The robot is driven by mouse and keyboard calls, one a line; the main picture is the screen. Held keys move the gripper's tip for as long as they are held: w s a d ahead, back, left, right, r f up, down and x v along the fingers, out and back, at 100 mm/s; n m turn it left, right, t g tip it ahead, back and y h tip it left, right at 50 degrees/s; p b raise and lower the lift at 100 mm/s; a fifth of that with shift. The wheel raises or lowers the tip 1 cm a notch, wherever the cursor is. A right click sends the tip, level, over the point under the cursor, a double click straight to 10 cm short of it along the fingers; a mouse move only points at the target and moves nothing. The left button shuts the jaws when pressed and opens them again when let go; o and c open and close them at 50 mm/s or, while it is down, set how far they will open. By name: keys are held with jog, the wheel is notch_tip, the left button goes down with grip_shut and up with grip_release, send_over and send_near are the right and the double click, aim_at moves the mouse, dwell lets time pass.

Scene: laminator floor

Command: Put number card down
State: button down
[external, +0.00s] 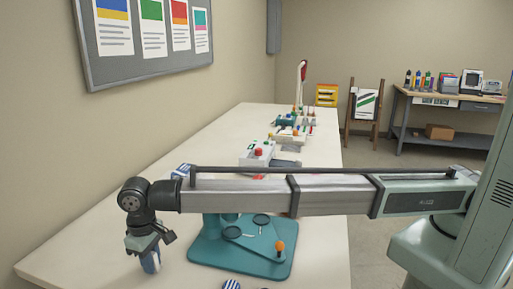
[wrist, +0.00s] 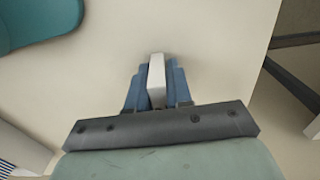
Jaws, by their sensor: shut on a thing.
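My gripper (external: 150,263) is low over the left front of the white table in the external view. In the wrist view, its two blue fingers (wrist: 157,88) are shut on a thin white piece (wrist: 157,75), which I take to be the number card. The card is seen edge-on, so no number can be read. In the external view the fingers mostly hide the card. I cannot tell whether its lower edge touches the table (external: 90,262).
A teal base (external: 205,252) with an orange-knobbed lever (external: 280,246) stands right of my gripper; teal also shows in the wrist view (wrist: 35,22). Blue-and-white striped pieces (external: 231,285) lie nearby. A box with a red button (external: 258,152) stands farther back. The table's left front is clear.

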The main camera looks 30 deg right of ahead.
jog(key=shift+f, duration=0.15)
jog(key=c, duration=1)
grip_release()
jog(key=shift+c, duration=0.2)
notch_tip(320, 180, up, 12)
jog(key=shift+r, duration=0.2)
